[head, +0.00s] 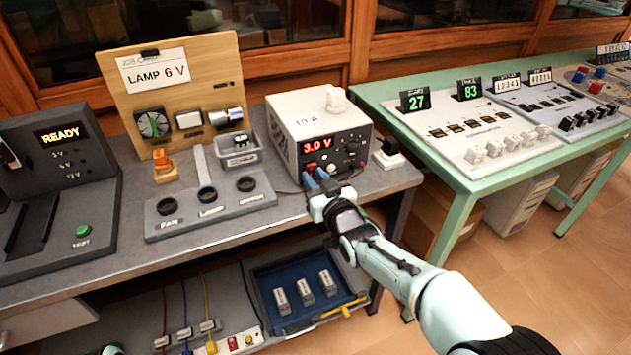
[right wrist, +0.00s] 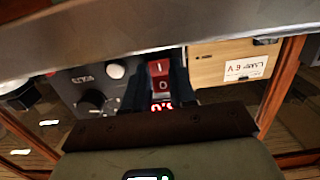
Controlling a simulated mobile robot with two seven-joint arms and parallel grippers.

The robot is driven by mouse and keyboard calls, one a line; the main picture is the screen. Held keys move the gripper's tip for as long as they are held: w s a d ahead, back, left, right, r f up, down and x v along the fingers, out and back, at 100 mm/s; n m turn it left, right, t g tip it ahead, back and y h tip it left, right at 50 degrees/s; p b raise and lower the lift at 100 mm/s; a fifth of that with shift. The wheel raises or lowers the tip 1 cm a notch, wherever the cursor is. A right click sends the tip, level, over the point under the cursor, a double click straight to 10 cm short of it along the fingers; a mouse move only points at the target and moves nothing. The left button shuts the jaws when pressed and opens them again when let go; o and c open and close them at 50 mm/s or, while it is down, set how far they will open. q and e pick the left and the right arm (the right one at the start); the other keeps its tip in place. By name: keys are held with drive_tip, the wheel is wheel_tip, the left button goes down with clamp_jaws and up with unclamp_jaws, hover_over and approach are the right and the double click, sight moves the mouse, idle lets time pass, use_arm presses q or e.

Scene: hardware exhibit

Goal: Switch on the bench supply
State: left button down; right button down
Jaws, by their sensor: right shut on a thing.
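The bench supply (head: 292,128) is a pale box on the grey bench, with a lit red display reading 3.0 V. My right gripper (head: 318,186) is at the lower left of its front panel. In the right wrist view, which is upside down, the red rocker switch (right wrist: 159,77) marked I and O sits between the two dark fingers (right wrist: 158,85). The gripper is shut on this switch. The fingers hide the switch's sides and part of the red digits. In the head view the gripper hides the switch.
A wooden board (head: 190,85) with a LAMP 6 V card stands left of the supply. A grey panel (head: 212,207) marked FAN and LAMP lies in front of it. A dark READY tester (head: 60,170) is far left. A green table (head: 455,185) stands right.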

drive_tip(key=c, duration=0.9)
unclamp_jaws()
use_arm(q)
drive_tip(key=w+r+t+p, duration=0.2)
drive_tip(key=w+r+p, duration=0.1)
drive_tip(key=w, duration=0.3)
drive_tip(key=shift+w+d+r, duration=0.3)
drive_tip(key=shift+d+r, duration=0.1)
drive_tip(key=shift+r, duration=0.2)
use_arm(e)
drive_tip(key=v, duration=1.3)
drive_tip(key=shift+s, duration=0.25)
